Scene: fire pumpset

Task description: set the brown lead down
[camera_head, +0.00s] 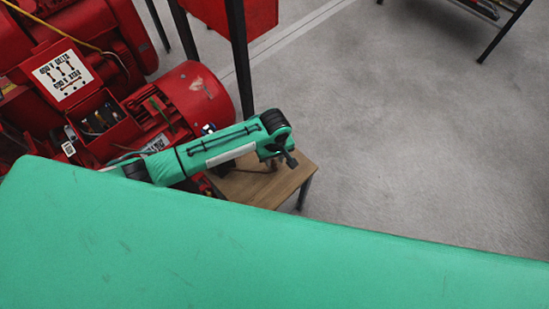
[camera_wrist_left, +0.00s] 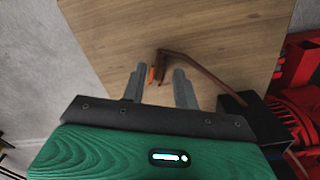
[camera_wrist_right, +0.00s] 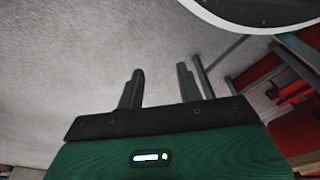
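The brown lead (camera_wrist_left: 195,65) is a bent, rod-like piece with a small orange tip, seen in the left wrist view over the wooden table top (camera_wrist_left: 120,25). One end is near my left fingertips and the other runs toward a dark box. My left gripper (camera_wrist_left: 160,76) is open, its fingers apart on either side of the lead's near end. Whether the lead touches the table is hard to tell. In the head view my left gripper (camera_head: 276,162) is small and dark above the table (camera_head: 242,190). My right gripper (camera_wrist_right: 159,78) is open and empty over grey floor.
A red pump set with a red motor (camera_head: 200,95) and an open terminal box (camera_head: 98,118) stands left of the table. A dark post (camera_head: 239,60) rises behind the motor. The dark box (camera_wrist_left: 253,115) sits by the table edge.

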